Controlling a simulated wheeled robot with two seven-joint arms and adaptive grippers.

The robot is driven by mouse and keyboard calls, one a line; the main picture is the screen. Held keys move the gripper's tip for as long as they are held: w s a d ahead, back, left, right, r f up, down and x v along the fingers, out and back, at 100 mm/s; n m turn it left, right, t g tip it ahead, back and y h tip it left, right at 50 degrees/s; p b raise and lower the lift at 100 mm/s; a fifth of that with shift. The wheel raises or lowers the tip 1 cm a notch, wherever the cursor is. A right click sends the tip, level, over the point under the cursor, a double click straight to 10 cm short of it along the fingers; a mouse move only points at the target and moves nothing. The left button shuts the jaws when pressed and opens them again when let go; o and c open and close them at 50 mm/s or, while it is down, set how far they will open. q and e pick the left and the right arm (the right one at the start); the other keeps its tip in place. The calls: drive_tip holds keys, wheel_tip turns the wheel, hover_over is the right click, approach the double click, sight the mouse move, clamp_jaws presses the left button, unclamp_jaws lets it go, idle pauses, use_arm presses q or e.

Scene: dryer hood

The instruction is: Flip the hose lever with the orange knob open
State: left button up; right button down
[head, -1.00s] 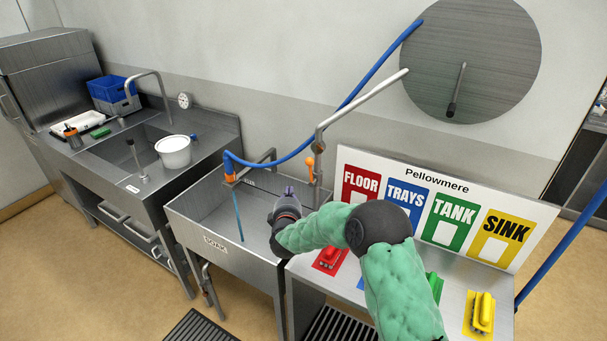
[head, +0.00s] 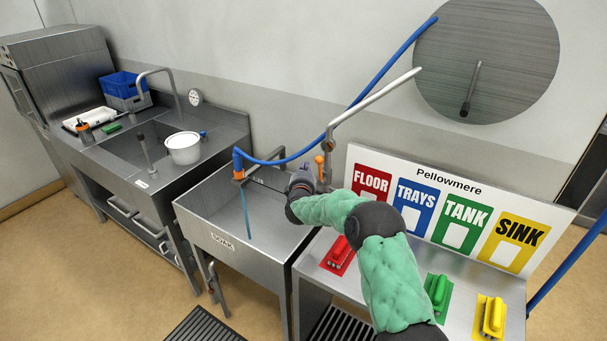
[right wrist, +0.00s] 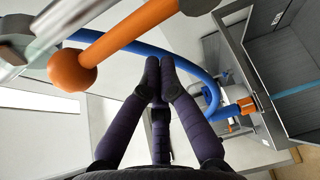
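The lever with the orange knob (head: 319,160) is on the pipe fitting at the back right of the soak sink (head: 225,244). In the right wrist view, its orange ball knob (right wrist: 72,71) is large at the upper left, with an orange rod running up to the right. My right gripper (head: 302,176) is over the sink, just left of and below the knob in the head view. In the right wrist view, its dark fingertips (right wrist: 160,70) are together with nothing seen between them, apart from the knob and to its right. My left gripper is not in view.
A grey spout (head: 375,98) rises beside the lever. The colored sign board (head: 450,211) stands to the right. The sink basin is open below.

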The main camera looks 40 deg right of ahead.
sight(320, 169)
drive_tip(key=shift+s+d+r, duration=0.15)
drive_tip(key=shift+s+r, duration=0.05)
drive_tip(key=shift+s, duration=0.75)
drive_tip(key=shift+s+d+r, duration=0.1)
drive_tip(key=shift+s+r, duration=0.05)
drive_tip(key=shift+s, duration=0.75)
drive_tip(key=shift+s+d+r+p, duration=0.1)
drive_tip(key=shift+s+d+p, duration=0.15)
drive_tip(key=shift+s+p, duration=0.5)
